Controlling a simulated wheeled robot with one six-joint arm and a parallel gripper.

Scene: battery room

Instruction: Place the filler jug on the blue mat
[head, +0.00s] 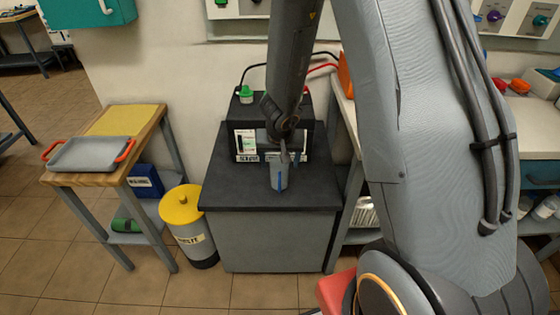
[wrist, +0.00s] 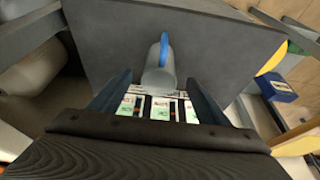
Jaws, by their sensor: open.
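The filler jug (head: 279,178) is a grey jug with a blue strip, standing on the dark top of the cabinet (head: 238,185) near its middle. In the wrist view the jug (wrist: 158,78) shows between the fingers, with its blue part (wrist: 164,48) pointing away. My gripper (head: 284,153) is just above and behind the jug in the head view. In the wrist view my gripper (wrist: 158,78) is open, with a gap on each side of the jug. No blue mat can be made out in either view.
A battery unit (head: 245,142) with a green cap stands behind the jug. Left are a yellow-lidded bin (head: 181,205) and a wooden table (head: 150,120) with a yellow mat (head: 122,120) and grey tray (head: 90,154). A blue box (head: 146,181) sits on its shelf.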

